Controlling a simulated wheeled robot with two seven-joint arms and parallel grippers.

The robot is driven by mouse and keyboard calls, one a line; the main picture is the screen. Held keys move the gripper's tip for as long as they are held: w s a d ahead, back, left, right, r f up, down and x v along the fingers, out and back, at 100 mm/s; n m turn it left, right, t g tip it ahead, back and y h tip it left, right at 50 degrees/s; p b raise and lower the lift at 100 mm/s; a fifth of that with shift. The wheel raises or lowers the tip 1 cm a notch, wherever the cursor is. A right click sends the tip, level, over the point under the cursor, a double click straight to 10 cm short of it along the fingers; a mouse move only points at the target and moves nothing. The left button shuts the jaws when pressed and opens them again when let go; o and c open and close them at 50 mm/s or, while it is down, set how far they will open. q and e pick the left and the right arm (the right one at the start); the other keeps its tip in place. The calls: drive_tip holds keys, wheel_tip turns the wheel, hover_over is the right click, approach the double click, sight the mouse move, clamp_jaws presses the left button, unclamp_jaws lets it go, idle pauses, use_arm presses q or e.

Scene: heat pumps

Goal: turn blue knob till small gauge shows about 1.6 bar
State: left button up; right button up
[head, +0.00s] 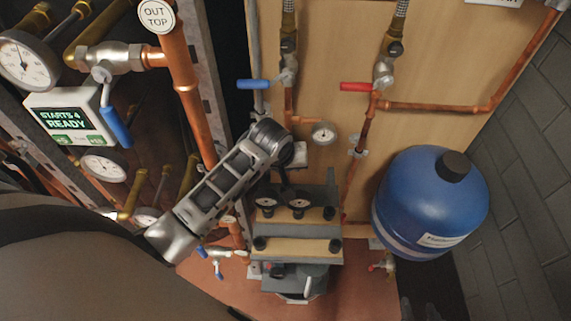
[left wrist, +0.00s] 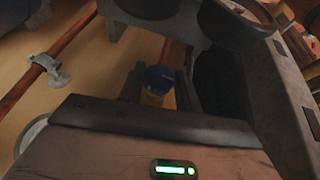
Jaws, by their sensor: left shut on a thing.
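The blue knob (left wrist: 160,76) shows between the fingers of my left gripper (left wrist: 158,88) in the left wrist view, with a brass part below it. My left gripper is shut on it. In the head view my left forearm and wrist hide the knob. The small gauge (head: 323,133) is on the wooden board just right of my left wrist. Its face is too small to read. My right gripper (head: 419,308) shows only as dark fingertips at the bottom edge, apart, away from the knob and empty.
A blue tank (head: 428,203) stands at the right. A blue lever (head: 254,85) and a red lever (head: 357,87) are above the small gauge. Copper pipes (head: 440,106) cross the board. A display box (head: 66,117) reading "STARTS 4 READY" and large gauges are at the left.

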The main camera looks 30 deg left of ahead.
use_arm(q)
drive_tip(key=m+g+y+b, duration=0.1)
drive_tip(key=y, duration=0.2)
drive_tip(key=d+m+g+y+b, duration=0.1)
drive_tip(key=g+y, duration=0.1)
drive_tip(key=y, duration=0.2)
drive_tip(key=g+y+b, duration=0.1)
drive_tip(key=y, duration=0.3)
drive_tip(key=shift+w+d+f+m+g, duration=0.15)
drive_tip(key=shift+w+f+m+g, duration=0.15)
drive_tip(key=shift+w+f+m, duration=0.1)
use_arm(e)
drive_tip(key=shift+w+a+f, duration=0.2)
drive_tip(key=shift+a+f, duration=0.15)
drive_tip(key=shift+f, duration=0.3)
use_arm(q)
drive_tip(key=shift+y, duration=0.3)
drive_tip(key=shift+r, duration=0.1)
use_arm(e)
drive_tip(key=shift+r, duration=0.1)
use_arm(q)
drive_tip(key=o, duration=1)
use_arm(e)
drive_tip(key=shift+d, duration=0.1)
